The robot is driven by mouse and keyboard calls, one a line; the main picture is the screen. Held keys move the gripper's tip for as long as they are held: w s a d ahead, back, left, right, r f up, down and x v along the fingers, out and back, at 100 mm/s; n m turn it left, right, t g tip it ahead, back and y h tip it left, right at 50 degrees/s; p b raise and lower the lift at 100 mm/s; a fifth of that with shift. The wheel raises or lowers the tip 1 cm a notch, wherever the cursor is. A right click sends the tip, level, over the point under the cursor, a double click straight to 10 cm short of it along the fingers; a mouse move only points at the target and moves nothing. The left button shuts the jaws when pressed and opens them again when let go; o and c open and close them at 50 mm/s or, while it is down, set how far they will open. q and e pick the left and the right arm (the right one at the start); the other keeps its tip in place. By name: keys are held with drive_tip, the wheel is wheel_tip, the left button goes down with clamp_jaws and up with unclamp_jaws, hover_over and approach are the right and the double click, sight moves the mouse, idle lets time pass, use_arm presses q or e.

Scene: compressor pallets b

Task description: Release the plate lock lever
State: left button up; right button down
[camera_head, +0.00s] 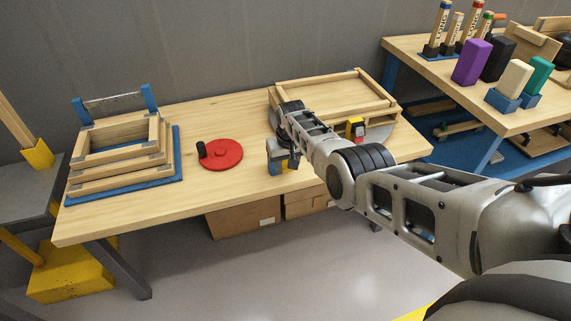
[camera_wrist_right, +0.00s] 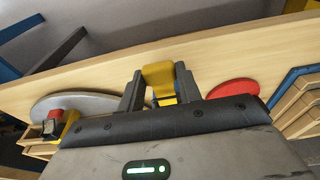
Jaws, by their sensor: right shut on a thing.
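My right gripper (camera_wrist_right: 160,88) is shut on a yellow lever (camera_wrist_right: 159,73), which sits between its two dark fingers in the right wrist view. In the head view my right gripper (camera_head: 279,157) is low at the table's front edge, and my arm hides most of what it holds. A grey round plate (camera_wrist_right: 85,103) lies beside the gripper in the wrist view; in the head view it is partly hidden behind my arm. A yellow and red clamp piece (camera_head: 355,128) stands at the plate's edge. My left gripper is not in view.
A red disc (camera_head: 222,155) with a black knob lies mid-table. Stacked wooden frames (camera_head: 120,160) stand on a blue base at the left. A wooden frame (camera_head: 335,93) lies behind my right arm. Cardboard boxes (camera_head: 242,217) are under the table. A second table (camera_head: 460,82) holds coloured blocks.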

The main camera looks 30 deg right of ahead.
drive_tip(key=shift+s, duration=0.1)
drive_tip(key=c, duration=1)
unclamp_jaws()
drive_tip(key=shift+o, duration=0.2)
drive_tip(key=shift+r, duration=0.2)
drive_tip(key=r+p, duration=0.3)
drive_tip(key=r, duration=0.1)
drive_tip(key=shift+s+r, duration=0.1)
drive_tip(key=shift+s, duration=0.1)
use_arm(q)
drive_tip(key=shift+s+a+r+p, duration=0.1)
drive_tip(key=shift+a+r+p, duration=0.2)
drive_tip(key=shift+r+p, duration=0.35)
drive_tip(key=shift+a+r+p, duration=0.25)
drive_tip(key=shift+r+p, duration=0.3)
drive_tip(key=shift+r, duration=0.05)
use_arm(e)
wheel_tip(320, 180, up, 11)
drive_tip(key=s, duration=0.2)
drive_tip(key=shift+a, duration=0.2)
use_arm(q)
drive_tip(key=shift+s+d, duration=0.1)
